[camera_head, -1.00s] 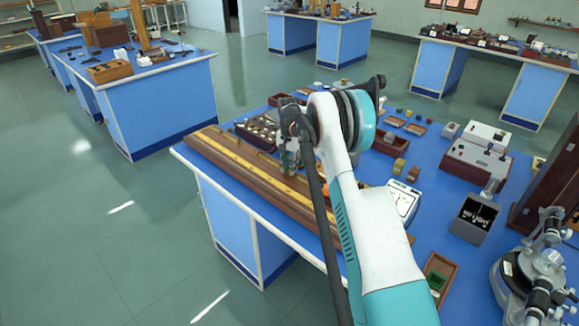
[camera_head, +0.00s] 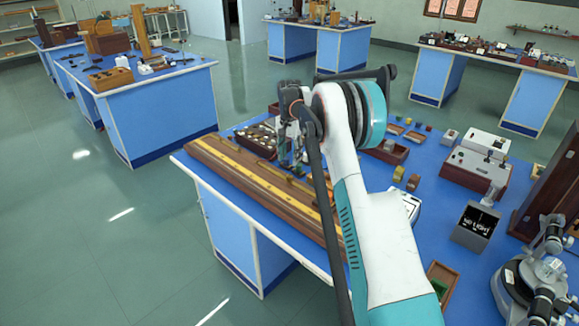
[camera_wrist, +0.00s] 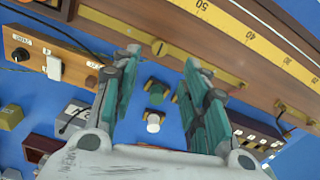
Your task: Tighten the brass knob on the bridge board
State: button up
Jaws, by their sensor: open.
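The bridge board (camera_head: 255,180) is a long wooden board with yellow scale strips along the near left edge of the blue bench. In the wrist view its scale (camera_wrist: 245,35) crosses the top, and a small brass knob (camera_wrist: 160,47) shows on its side between my fingertips. I cannot tell if this is the knob of the task; other brass fittings (camera_wrist: 228,77) sit along the board. My gripper (camera_wrist: 163,60) is open, its two teal fingers on either side of the knob in the picture, apart from it as far as I can see. My arm hides part of the board in the head view.
Between my fingers lie a green-topped piece (camera_wrist: 155,88) and a white-capped piece (camera_wrist: 153,122) on the blue top. A wooden switch box (camera_wrist: 45,55) is at left, a dark terminal box (camera_wrist: 255,130) at right.

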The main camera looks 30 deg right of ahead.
aim_at(289, 175)
jog(key=shift+r, duration=1.55)
notch_tip(289, 175, down, 12)
jog(key=n+b, duration=0.5)
jog(key=n, duration=0.6)
jog(key=shift+f, duration=0.15)
grip_shut()
